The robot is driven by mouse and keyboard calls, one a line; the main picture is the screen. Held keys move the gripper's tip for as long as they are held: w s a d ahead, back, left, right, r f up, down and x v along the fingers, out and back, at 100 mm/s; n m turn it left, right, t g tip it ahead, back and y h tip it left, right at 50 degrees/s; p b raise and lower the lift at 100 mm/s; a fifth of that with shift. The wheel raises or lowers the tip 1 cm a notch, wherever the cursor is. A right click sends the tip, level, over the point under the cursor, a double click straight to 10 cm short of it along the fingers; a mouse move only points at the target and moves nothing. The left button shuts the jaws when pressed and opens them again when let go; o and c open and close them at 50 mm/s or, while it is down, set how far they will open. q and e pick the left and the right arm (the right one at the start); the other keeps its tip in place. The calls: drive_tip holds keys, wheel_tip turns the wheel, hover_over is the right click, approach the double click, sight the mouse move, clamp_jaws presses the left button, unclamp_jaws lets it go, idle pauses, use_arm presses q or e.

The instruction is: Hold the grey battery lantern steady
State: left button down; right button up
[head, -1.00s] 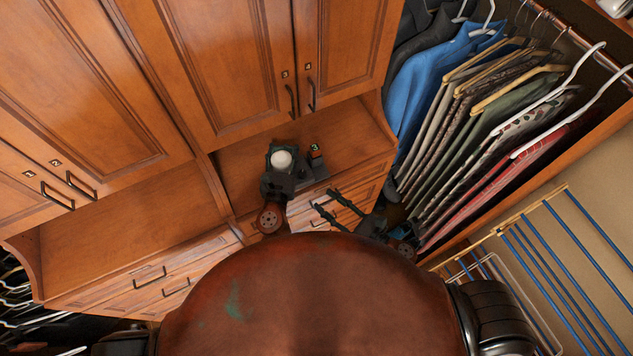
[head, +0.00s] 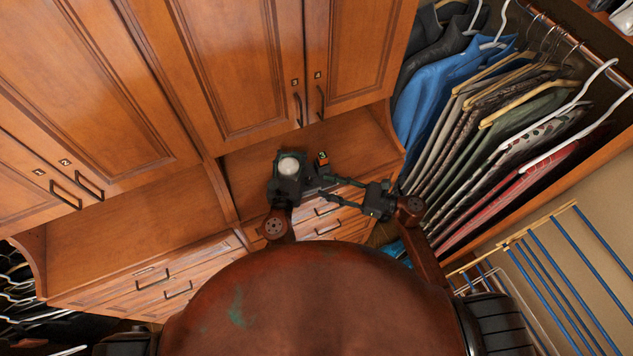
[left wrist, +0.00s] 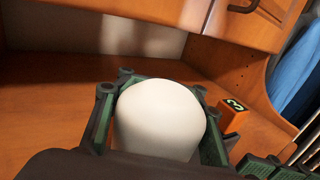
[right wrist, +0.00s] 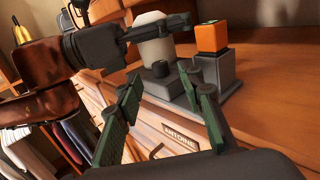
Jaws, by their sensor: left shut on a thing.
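The grey battery lantern has a white rounded top (head: 289,165), which also fills the middle of the left wrist view (left wrist: 160,115). In the right wrist view its white part (right wrist: 155,45) stands above a grey base with a dark knob. My left gripper (head: 287,172) is shut on the lantern, its fingers on either side of the white part. The lantern stands upright on the wooden counter. My right gripper (right wrist: 168,82) is open and empty, with its fingers apart in front of the grey base. Whether they touch the base cannot be told.
An orange block marked 3 (right wrist: 212,38) sits on a grey stand (right wrist: 223,75) right beside the lantern. Drawers (head: 325,215) lie below the counter edge and cabinet doors above. Hanging clothes (head: 500,125) are on the right. The counter (head: 130,225) at left is clear.

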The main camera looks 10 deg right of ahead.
sight(313, 182)
drive_tip(key=shift+x, duration=2.2)
clamp_jaws()
